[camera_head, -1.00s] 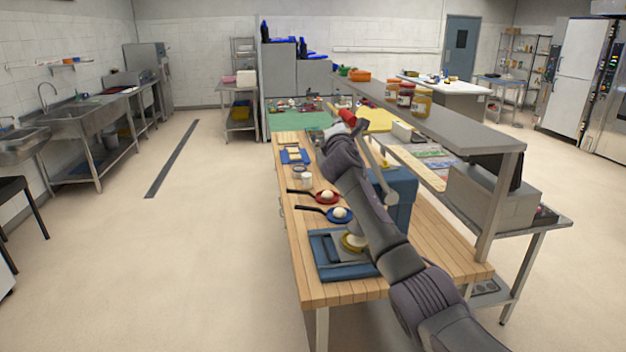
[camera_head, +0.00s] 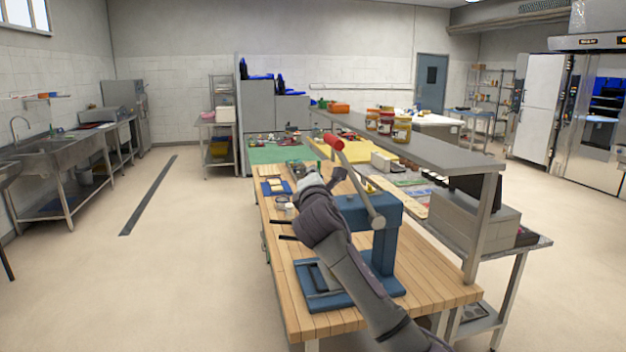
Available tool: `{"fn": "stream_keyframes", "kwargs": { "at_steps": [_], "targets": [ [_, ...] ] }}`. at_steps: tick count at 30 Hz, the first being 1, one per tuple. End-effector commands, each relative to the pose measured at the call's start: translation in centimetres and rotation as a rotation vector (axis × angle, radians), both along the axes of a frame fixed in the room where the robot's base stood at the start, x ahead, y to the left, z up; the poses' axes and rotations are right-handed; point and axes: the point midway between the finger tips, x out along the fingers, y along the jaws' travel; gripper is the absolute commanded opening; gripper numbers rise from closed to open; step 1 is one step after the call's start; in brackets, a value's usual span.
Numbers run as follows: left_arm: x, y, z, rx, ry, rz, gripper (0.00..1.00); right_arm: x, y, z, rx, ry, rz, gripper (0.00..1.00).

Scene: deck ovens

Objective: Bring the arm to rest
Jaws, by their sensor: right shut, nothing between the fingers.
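My right arm reaches in from the bottom right, over the wooden table. My right gripper (camera_head: 338,178) is small and partly hidden at the far end of the arm, above the table and near the press lever. It is shut and holds nothing. My left gripper is not in view. The blue press (camera_head: 386,245) stands on the table behind my forearm. Its grey lever is raised, with a red grip (camera_head: 333,141) at the tip, just above my wrist. My arm hides part of the press base.
The wooden table (camera_head: 300,318) also holds a blue tray (camera_head: 268,188), small cups and dark pan handles; my arm hides the pans. A grey shelf (camera_head: 440,155) with jars runs along its right side. Sinks (camera_head: 55,165) line the left wall. The floor on the left is clear.

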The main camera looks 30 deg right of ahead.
Motion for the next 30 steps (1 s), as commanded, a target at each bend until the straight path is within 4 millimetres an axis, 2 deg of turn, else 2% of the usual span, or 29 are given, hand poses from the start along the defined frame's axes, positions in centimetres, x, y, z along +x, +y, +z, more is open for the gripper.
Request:
{"fn": "stream_keyframes", "kwargs": {
  "at_steps": [16, 19, 20, 23, 26, 27, 29, 30],
  "targets": [
    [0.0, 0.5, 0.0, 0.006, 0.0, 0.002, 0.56, -0.1, 0.0, -0.1, 0.001, 0.001, 0.0, 0.0],
    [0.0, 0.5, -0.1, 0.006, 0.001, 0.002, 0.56, 0.2, 0.1, -1.7, 0.02, 0.016, 0.007, 0.0],
    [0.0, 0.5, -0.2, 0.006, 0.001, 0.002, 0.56, 0.4, 0.2, -2.6, 0.033, 0.026, 0.013, 0.0],
    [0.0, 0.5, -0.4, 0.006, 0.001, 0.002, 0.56, 1.2, 0.5, -7.8, 0.103, 0.075, 0.034, 0.0],
    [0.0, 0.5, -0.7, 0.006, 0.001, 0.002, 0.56, 1.6, 0.9, -15.2, 0.21, 0.143, 0.058, 0.0],
    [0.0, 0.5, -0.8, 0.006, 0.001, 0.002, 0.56, 1.6, 1.2, -18.4, 0.258, 0.171, 0.065, 0.0],
    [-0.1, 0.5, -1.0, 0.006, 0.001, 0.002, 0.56, 1.2, 1.5, -23.0, 0.329, 0.21, 0.071, 0.0],
    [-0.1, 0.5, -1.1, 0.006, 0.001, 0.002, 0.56, 0.9, 1.8, -26.0, 0.378, 0.237, 0.074, 0.0]
  ]
}}
